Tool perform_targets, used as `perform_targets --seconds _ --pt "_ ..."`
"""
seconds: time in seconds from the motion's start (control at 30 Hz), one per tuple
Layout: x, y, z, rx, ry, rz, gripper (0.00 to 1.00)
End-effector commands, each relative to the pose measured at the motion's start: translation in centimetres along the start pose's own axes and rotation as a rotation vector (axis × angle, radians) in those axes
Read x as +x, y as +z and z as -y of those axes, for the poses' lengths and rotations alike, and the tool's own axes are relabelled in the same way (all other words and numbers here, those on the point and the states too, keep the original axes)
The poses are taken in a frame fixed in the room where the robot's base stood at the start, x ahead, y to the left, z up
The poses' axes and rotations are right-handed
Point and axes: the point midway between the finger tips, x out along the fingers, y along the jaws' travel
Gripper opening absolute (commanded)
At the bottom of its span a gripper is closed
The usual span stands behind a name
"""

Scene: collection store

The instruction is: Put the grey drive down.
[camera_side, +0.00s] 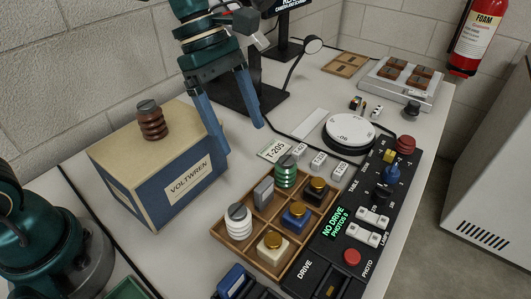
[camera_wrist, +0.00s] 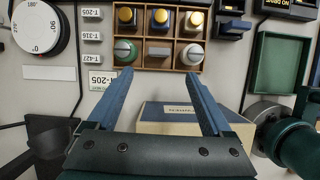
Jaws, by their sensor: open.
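The grey drive (camera_side: 263,190) appears to be the small grey block standing upright in a compartment of the wooden tray (camera_side: 222,228). It sits between a white ribbed insulator (camera_side: 238,222) and a green ribbed insulator (camera_side: 286,172). In the wrist view the block (camera_wrist: 158,48) is in the middle of the tray's near row. My gripper (camera_side: 243,140) is open with nothing between its fingers. It is above and behind the tray, apart from the block. In the wrist view the open fingertips (camera_wrist: 158,75) lie just below the tray.
The VOLTWREN box (camera_side: 150,170) with a brown insulator (camera_side: 152,122) on top stands left. A black control panel (camera_side: 345,225) reads "NO DRIVE". Behind it are a round white turntable (camera_side: 350,130) and a label card T-205 (camera_side: 276,150). Gold-topped blocks fill the tray's other row.

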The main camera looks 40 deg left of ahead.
Motion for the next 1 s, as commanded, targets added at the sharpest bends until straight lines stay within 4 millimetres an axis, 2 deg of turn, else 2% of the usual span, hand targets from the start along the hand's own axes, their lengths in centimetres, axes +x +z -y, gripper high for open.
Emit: perform_targets --seconds 0.17,0.4,0.6,0.7,0.83,1.0 --pt "-2.3 -0.6 2.4 0.26 0.069 -0.078 0.84" --pt "-4.8 -2.7 7.7 0.811 0.143 -0.289 0.84" --pt "-5.3 -4.9 11.6 1.242 0.135 -0.495 0.84" --pt "-5.1 -5.8 12.9 1.402 0.111 -0.58 0.84" --pt "-4.8 -6.6 13.8 1.532 0.082 -0.65 0.84" --pt "-4.6 -6.9 14.2 1.583 0.067 -0.676 0.84"
